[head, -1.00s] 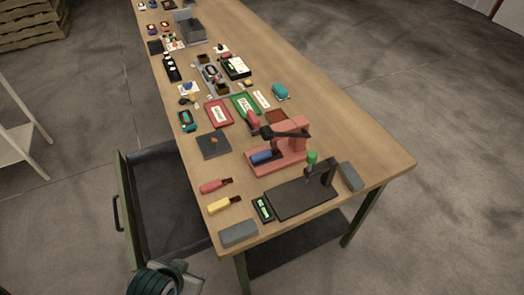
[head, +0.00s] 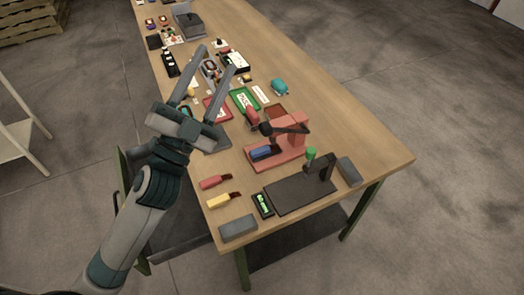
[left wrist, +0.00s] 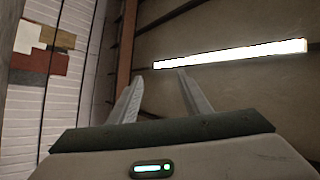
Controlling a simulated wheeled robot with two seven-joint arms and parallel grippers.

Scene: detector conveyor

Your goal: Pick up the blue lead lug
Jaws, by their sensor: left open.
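No blue lead lug can be made out for certain in the head view; small parts on the far half of the table are too small to tell. A small white card with a bluish item, seen earlier, is now behind my left gripper. My left gripper (head: 218,60) is open and empty, raised over the left side of the table with its fingers pointing to the far end. In the left wrist view its two fingers (left wrist: 157,90) are apart with nothing between them, against a wall and a bright light strip. My right gripper is not in view.
A red clamp fixture (head: 292,140) with a blue block (head: 261,152) stands near the table's front. A dark plate (head: 300,194) with a post, grey blocks (head: 238,227), and red and yellow tools (head: 217,182) lie nearby. Green tray (head: 244,99). The table's right side (head: 345,135) is clear.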

